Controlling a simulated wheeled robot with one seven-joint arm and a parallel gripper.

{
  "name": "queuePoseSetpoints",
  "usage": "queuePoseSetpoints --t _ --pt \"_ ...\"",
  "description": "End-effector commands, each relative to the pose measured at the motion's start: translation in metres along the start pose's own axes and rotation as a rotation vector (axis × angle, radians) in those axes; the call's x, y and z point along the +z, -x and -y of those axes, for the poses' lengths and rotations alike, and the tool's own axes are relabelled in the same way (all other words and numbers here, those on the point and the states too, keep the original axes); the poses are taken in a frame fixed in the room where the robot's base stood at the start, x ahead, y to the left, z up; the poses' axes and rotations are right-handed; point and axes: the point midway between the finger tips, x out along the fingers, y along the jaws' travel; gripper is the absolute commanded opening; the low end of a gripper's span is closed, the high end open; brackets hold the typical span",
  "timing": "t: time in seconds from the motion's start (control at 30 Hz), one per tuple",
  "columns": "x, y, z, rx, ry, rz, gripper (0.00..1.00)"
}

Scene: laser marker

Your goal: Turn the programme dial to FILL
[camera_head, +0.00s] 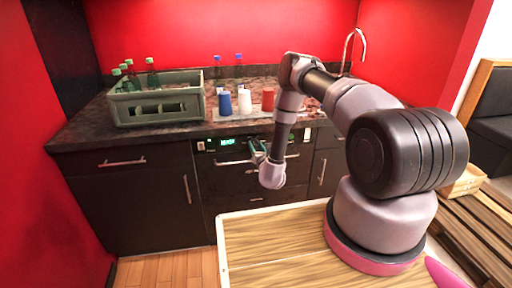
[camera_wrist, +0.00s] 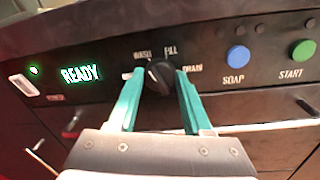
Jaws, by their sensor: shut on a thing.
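The programme dial (camera_wrist: 159,78) is a dark round knob on the black front panel, in the middle of the wrist view. The labels WASH, FILL (camera_wrist: 171,50) and DRAIN stand around it; a further label at its left is partly hidden by a finger. A faint pale mark on the knob seems to lean up and left, towards WASH, but it is small. My gripper (camera_wrist: 157,75) has its two teal fingers shut on the dial, one on each side. In the head view my gripper (camera_head: 258,151) is at the panel, and hides the dial.
A lit READY display (camera_wrist: 80,74) is left of the dial. A blue SOAP button (camera_wrist: 238,55) and a green START button (camera_wrist: 303,49) are to its right. A bar handle runs below the panel. A bottle crate (camera_head: 156,112) and several cups stand on the worktop above.

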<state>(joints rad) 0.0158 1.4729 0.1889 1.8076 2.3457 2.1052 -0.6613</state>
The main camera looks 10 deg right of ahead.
Motion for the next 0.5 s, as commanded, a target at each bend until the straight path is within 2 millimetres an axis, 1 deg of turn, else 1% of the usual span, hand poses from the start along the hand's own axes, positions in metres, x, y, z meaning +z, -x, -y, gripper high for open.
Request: queuePoseSetpoints --t 0.5 --pt "-0.0024 0.0010 0.0027 0.001 -0.458 0.034 0.00"
